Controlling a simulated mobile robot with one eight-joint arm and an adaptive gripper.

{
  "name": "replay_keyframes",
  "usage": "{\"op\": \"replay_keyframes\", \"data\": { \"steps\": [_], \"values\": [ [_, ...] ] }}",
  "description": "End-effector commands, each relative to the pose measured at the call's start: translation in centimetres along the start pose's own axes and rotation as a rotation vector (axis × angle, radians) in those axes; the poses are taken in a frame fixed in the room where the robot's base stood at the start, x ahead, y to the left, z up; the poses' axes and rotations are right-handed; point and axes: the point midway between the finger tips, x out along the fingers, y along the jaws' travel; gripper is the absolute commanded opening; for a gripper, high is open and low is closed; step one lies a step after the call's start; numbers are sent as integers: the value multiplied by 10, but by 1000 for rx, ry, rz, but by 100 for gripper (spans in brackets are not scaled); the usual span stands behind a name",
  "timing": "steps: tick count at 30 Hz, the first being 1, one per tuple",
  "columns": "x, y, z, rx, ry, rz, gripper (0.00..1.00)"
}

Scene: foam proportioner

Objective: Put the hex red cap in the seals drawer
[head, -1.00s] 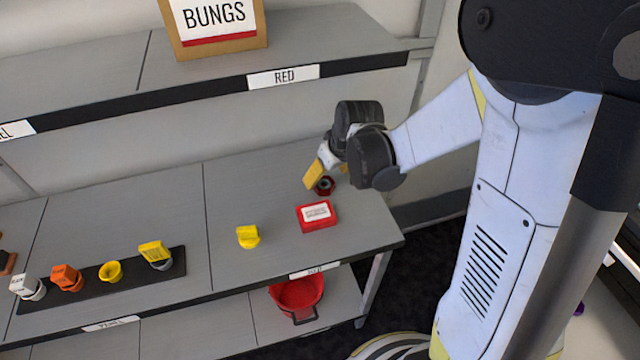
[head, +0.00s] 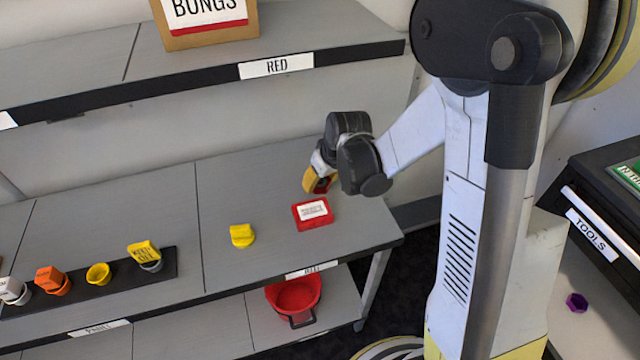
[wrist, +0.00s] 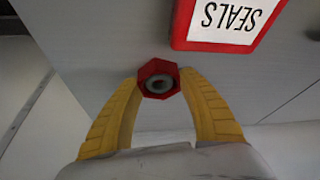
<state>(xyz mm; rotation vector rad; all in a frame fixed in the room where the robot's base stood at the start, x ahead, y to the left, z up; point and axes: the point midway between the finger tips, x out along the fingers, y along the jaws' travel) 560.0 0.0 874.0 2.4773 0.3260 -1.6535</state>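The hex red cap (wrist: 158,79) has a grey ring in its centre and sits between my gripper's two yellow fingertips in the wrist view. My gripper (head: 318,184) is over the right end of the shelf's middle board, with both fingertips against the cap's sides. The cap is partly hidden by the fingers in the head view (head: 323,185). I cannot tell whether it is clear of the board. A red box (head: 313,222) with a white label lies just in front of my gripper. In the wrist view its label (wrist: 229,16) reads SEALS.
A yellow piece (head: 242,236) stands left of the red box. A black strip (head: 170,266) holds several coloured caps. A red bucket (head: 294,297) is on the lower board. A black cabinet at right has a drawer labelled TOOLS (head: 592,231). A purple piece (head: 577,302) lies below it.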

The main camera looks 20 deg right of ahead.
Motion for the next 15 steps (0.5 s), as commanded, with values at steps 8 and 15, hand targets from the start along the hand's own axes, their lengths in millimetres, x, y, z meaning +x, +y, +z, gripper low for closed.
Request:
{"op": "replay_keyframes", "data": {
  "steps": [8, 15],
  "values": [
    [0, 0, 0, 0, -1, 0, 9],
    [-10, 0, -4, 0, -1, 0, 9]
  ]
}}
